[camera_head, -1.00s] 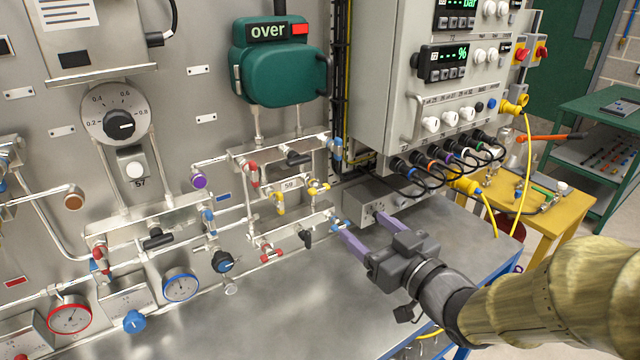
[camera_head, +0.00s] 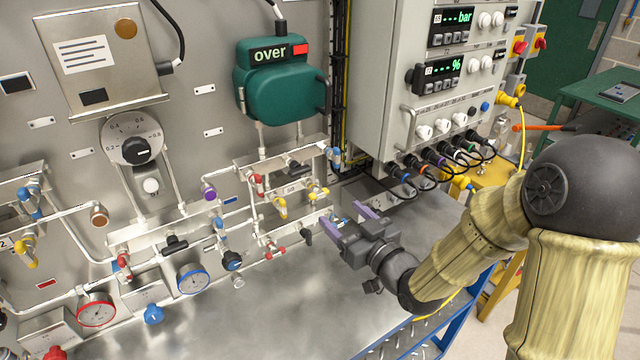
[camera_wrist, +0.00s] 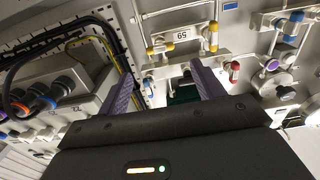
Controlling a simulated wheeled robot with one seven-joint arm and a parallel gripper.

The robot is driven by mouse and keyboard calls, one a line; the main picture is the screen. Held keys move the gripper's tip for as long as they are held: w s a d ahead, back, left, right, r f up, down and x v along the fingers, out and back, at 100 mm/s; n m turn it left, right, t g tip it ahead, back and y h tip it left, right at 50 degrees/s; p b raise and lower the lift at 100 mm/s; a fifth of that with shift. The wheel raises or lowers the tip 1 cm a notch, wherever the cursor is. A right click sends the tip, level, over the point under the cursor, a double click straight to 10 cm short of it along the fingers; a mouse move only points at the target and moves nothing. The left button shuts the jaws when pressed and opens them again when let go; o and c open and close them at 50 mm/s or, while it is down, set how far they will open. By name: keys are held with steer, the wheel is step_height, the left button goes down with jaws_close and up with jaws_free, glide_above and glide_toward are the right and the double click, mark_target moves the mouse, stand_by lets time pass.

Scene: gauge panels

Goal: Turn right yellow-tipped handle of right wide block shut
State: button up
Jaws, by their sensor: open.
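The right wide block (camera_head: 296,187) is a pale metal bar on the panel below the green "over" box, with a number label. Its right yellow-tipped handle (camera_head: 318,193) is at its right end. A second yellow-tipped handle (camera_head: 280,205) hangs to the left. In the wrist view, where the scene looks turned over, the right handle (camera_wrist: 160,47) lies crosswise left of the label, and the other (camera_wrist: 213,36) is right of it. My gripper (camera_head: 348,216) is open and empty, right of and below the right handle, apart from it. Its purple fingers also show in the wrist view (camera_wrist: 164,70).
A red-tipped handle (camera_head: 257,185) and a blue-tipped one (camera_head: 335,155) sit close by on the same pipework. The grey cabinet (camera_head: 390,80) with dark plugs and looping cables (camera_head: 440,165) stands to the right. The metal bench top (camera_head: 270,310) below is clear.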

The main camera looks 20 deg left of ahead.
mark_target(321, 195)
steer(key=p+x, duration=0.3)
steer(key=x, duration=0.5)
steer(key=shift+w+a, duration=0.25)
steer(key=shift+a, duration=0.1)
steer(key=shift+w+a+f, duration=0.1)
steer(key=shift+w+a, duration=0.25)
steer(key=shift+a, duration=0.15)
steer(key=shift+s, duration=0.1)
steer(key=shift+d, duration=0.1)
steer(key=c, duration=1)
